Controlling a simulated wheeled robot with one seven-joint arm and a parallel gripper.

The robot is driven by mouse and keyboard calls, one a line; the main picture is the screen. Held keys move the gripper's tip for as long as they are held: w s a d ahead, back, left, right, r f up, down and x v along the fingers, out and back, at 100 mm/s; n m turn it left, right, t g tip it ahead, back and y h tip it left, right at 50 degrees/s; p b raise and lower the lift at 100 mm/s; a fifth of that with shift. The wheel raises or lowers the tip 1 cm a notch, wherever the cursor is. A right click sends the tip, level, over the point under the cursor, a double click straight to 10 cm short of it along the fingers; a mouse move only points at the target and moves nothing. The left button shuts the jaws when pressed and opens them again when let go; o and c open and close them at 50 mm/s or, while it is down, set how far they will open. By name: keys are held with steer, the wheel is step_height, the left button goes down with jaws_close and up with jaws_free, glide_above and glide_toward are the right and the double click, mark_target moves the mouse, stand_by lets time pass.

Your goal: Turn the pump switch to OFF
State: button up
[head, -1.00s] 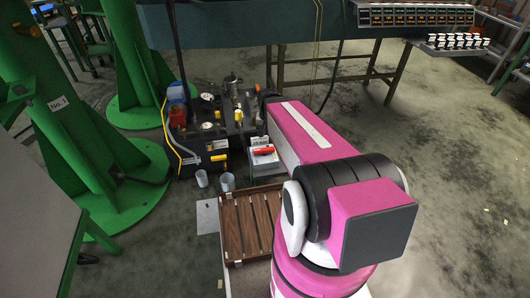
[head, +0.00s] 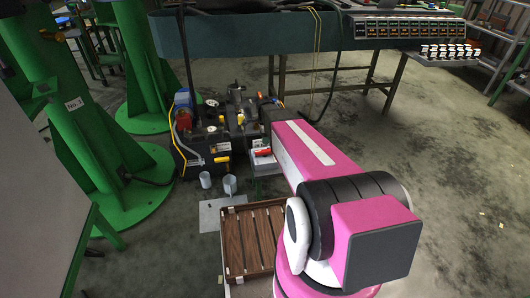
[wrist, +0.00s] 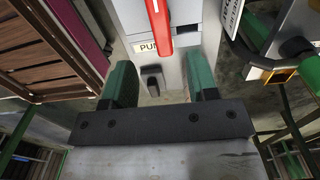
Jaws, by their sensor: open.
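The pump switch is a red lever (wrist: 158,22) on a light grey box (wrist: 183,70) in the wrist view. It points up out of the frame, and a partly hidden label (wrist: 150,46) reading "PU…" sits beside its lower end. My gripper (wrist: 160,64) is open, its two green fingers apart with nothing held between them. The lever's lower end shows just beyond the fingertips, roughly between them. I cannot tell whether they touch it. In the head view the red lever (head: 264,152) lies across the box (head: 262,164), left of my pink arm. My gripper cannot be made out there.
A black pump unit (head: 195,148) with hoses stands left of the box. A brown slatted crate (head: 235,272) lies nearer me. Green columns (head: 85,150) stand left, and a long bench (head: 330,40) is behind.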

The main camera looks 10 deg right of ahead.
mark_target(265, 150)
step_height(265, 150, down, 9)
steer(key=shift+f, duration=0.15)
stand_by(0.4)
steer(key=c, duration=0.9)
